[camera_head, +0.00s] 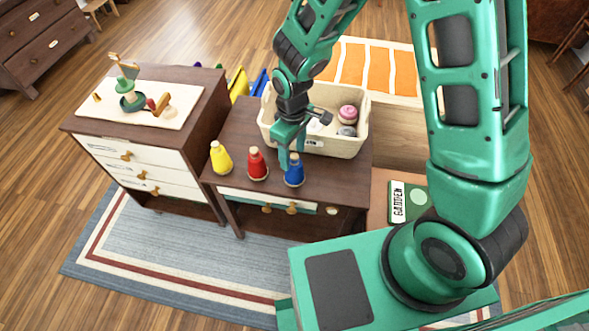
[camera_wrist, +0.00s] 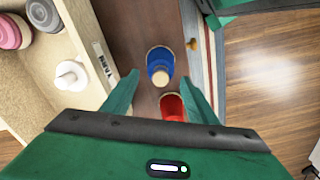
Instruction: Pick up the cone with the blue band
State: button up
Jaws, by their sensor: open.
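The blue cone (camera_head: 294,174), with a pale wooden top, stands upright near the front right of the brown cabinet (camera_head: 225,192). In the wrist view the blue cone (camera_wrist: 158,56) is seen from above, ahead of and between my fingertips. My gripper (camera_head: 291,152) is open, pointing down just above and behind it; my gripper also shows in the wrist view (camera_wrist: 160,77), with nothing held. A red cone (camera_head: 257,165) stands to the left, and partly shows in the wrist view (camera_wrist: 172,102). A yellow cone (camera_head: 221,158) stands farther left.
A cream bin (camera_head: 310,143) right behind the cones holds pink and grey rolls and a white spool (camera_wrist: 72,76). A white-drawered dresser (camera_head: 140,160) with toys stands left. A green box marked GARDEN (camera_head: 409,202) lies to the right.

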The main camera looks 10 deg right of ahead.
aim_at(294, 164)
jog(key=shift+s+d+f, duration=0.1)
jog(key=shift+f, duration=1.25)
jog(key=shift+s+d+f, duration=0.1)
jog(key=shift+f, duration=1.2)
jog(key=c, duration=1.2)
